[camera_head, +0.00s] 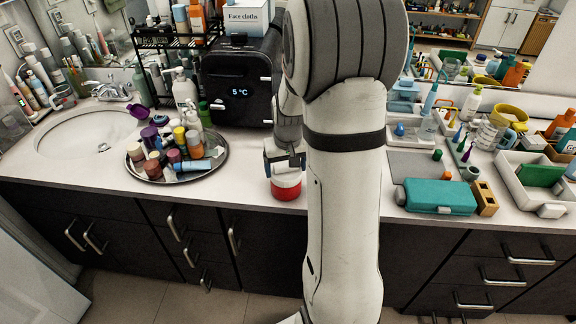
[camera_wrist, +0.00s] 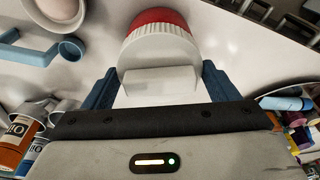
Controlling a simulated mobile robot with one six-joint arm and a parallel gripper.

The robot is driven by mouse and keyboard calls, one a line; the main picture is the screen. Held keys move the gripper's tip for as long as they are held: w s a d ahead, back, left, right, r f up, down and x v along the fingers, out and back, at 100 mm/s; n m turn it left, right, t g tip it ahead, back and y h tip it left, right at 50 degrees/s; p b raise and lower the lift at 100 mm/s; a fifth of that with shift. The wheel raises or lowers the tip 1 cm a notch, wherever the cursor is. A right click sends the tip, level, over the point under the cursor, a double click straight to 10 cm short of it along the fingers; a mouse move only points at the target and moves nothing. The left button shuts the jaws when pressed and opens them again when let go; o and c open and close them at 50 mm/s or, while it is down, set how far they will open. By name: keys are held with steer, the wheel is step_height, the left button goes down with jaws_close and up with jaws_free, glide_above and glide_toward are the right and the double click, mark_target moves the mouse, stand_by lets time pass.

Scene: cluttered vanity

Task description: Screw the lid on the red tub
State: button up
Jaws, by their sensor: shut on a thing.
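The red tub (camera_head: 286,188) stands upright near the counter's front edge, just left of my arm in the head view. In the wrist view its red side (camera_wrist: 158,16) shows beyond the white lid (camera_wrist: 158,48), which has a ribbed rim and a raised grip bar. My gripper (camera_head: 283,162) points down over the tub. Its blue fingers (camera_wrist: 160,80) are shut on the lid, one at each end of the bar. The lid lies over the tub's mouth, roughly in line with it. I cannot tell whether the threads are engaged.
A round tray (camera_head: 215,170) crowded with bottles stands to the left, with a sink (camera_head: 85,140) beyond. A black box (camera_head: 238,85) stands behind the gripper. A teal case (camera_head: 440,196) lies to the right. Bare counter (camera_head: 245,180) lies between tray and tub.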

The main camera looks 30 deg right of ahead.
mark_target(284, 173)
steer(key=shift+m, duration=0.6)
steer(key=m+b, duration=0.1)
steer(key=m, duration=0.3)
steer(key=shift+f+h, duration=0.1)
steer(key=shift+h, duration=0.3)
steer(key=shift+m+g+b, duration=0.3)
steer(key=shift+m+b, duration=0.1)
steer(key=shift+m, duration=0.3)
steer(key=o, duration=1)
steer(key=shift+o, duration=0.2)
steer(key=r, duration=0.5)
steer(key=a+r, duration=0.1)
steer(key=r, duration=0.2)
steer(key=shift+s, duration=0.4)
steer(key=s+a+r+n, duration=0.1)
steer(key=s+a+n, duration=0.3)
steer(key=s, duration=0.5)
steer(key=s+a+r+n+t+y, duration=0.1)
steer(key=s+a+n, duration=0.4)
steer(key=s+a, duration=0.3)
steer(key=shift+s+a+r+t, duration=0.3)
steer(key=shift+s+a+r, duration=0.1)
steer(key=shift+s, duration=0.25)
